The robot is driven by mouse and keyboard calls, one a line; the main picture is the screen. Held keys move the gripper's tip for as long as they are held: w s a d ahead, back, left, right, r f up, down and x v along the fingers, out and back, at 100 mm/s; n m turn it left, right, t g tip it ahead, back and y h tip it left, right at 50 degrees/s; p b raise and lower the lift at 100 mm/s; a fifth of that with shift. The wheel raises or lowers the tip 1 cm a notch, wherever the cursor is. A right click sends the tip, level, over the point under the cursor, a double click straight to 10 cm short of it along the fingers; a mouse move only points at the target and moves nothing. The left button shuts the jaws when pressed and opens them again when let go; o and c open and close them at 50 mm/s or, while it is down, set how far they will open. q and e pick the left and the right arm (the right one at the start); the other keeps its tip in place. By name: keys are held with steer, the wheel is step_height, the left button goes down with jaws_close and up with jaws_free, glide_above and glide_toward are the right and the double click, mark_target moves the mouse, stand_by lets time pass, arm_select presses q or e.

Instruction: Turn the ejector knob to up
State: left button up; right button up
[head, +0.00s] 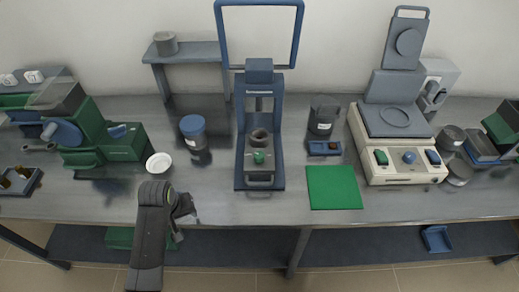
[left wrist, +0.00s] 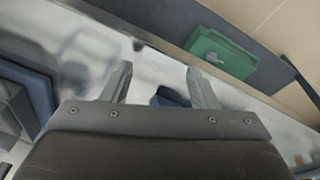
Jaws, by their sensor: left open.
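No knob is labelled, so I cannot tell which is the ejector knob. My left gripper (head: 190,208) is at the table's front edge, left of the frame and apart from every knob. In the left wrist view its fingers (left wrist: 157,85) are spread and empty. My right gripper does not show.
A white dish (head: 159,163) and a blue-lidded jar (head: 193,130) stand near my left arm. A green machine (head: 90,130) is at the left. A green mat (head: 334,188) lies right of the frame. A green box (left wrist: 220,52) is below the table.

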arm_select(q)
steer(key=shift+n+g+h, duration=0.3)
steer(key=shift+n+h, duration=0.1)
steer(key=w+d+r, duration=0.1)
steer(key=w, duration=0.1)
steer(key=w+d+r, duration=0.1)
steer(key=w+d, duration=0.1)
steer(key=w, duration=0.1)
steer(key=w+d+r, duration=0.1)
steer(key=w+d, duration=0.1)
steer(key=shift+w+d+r, duration=0.2)
steer(key=shift+w+r, duration=0.05)
steer(key=shift+r, duration=0.1)
steer(key=w+d+r+n+g, duration=0.1)
steer(key=w+d+r, duration=0.3)
steer(key=d+r, duration=0.25)
steer(key=w+d+r+y, duration=0.1)
steer(key=w+d+r, duration=0.2)
steer(key=d+r, duration=0.3)
steer(key=w+d+r+n+g, duration=0.1)
steer(key=w+d+r, duration=0.35)
steer(key=r, duration=0.35)
steer(key=b, duration=0.4)
glide_above(259, 155)
step_height(259, 155, down, 6)
step_height(259, 155, down, 12)
steer(key=shift+w+r+p, duration=0.1)
steer(key=shift+r+p, duration=0.1)
steer(key=shift+p, duration=0.35)
